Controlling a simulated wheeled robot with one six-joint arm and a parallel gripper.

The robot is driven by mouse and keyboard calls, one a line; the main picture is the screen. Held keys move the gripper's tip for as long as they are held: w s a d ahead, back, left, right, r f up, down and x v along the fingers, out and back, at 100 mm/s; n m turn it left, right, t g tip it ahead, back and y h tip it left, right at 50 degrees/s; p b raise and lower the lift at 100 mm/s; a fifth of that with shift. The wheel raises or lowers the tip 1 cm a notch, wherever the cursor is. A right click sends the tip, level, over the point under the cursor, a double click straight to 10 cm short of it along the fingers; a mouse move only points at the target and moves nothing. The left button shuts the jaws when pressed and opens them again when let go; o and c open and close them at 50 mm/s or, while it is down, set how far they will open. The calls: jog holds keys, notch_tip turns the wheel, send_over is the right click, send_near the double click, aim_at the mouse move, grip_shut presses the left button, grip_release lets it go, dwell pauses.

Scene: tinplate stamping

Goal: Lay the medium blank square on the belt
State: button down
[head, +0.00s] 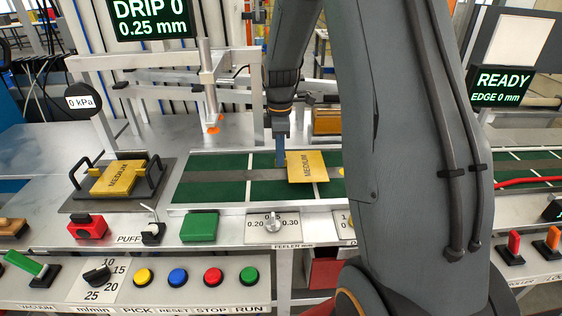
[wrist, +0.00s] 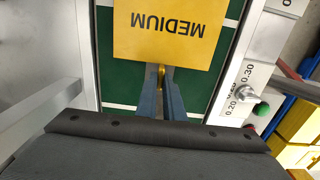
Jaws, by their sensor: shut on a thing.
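The medium blank (head: 308,167) is a yellow square marked MEDIUM. It also fills the top of the wrist view (wrist: 176,30). My gripper (head: 281,158) is shut on its near edge, at a small brass-coloured part between the blue fingertips (wrist: 161,78). The blank looks level and lies over the green belt (head: 232,187), roughly square to it. I cannot tell whether its underside touches the belt. The belt has white cross lines and a grey centre strip; it also shows around the blank in the wrist view (wrist: 118,83).
More yellow MEDIUM sheet sits in a black-handled holder (head: 78,203) at the left. A metal post with an orange tip (head: 212,125) stands behind the belt. A feeler panel (head: 262,226) and a row of buttons (head: 178,277) line the front. My arm hides the belt's right part.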

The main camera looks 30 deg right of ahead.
jog(key=shift+f+p, duration=0.3)
jog(key=shift+f, duration=1.05)
jog(key=shift+f, duration=0.1)
jog(key=c, duration=1.9)
grip_release()
jog(key=shift+o, duration=0.2)
notch_tip(320, 180, up, 11)
jog(key=b, duration=0.3)
jog(key=shift+w, duration=0.1)
jog(key=s+a+f+m, duration=0.2)
jog(key=s+a+m, duration=0.2)
jog(key=s, duration=0.2)
jog(key=s+a+f+m, duration=0.3)
jog(key=s+m, duration=0.2)
jog(key=s, duration=0.2)
jog(key=s+a+f+m+t, duration=0.1)
jog(key=s+a+f+m, duration=0.1)
jog(key=s+a+m, duration=0.2)
jog(key=shift+s+a+f, duration=0.1)
jog(key=shift+s+a, duration=0.05)
jog(key=shift+s, duration=0.65)
jog(key=shift+s+a+f, duration=0.1)
jog(key=shift+s+a, duration=0.05)
jog(key=shift+s, duration=0.6)
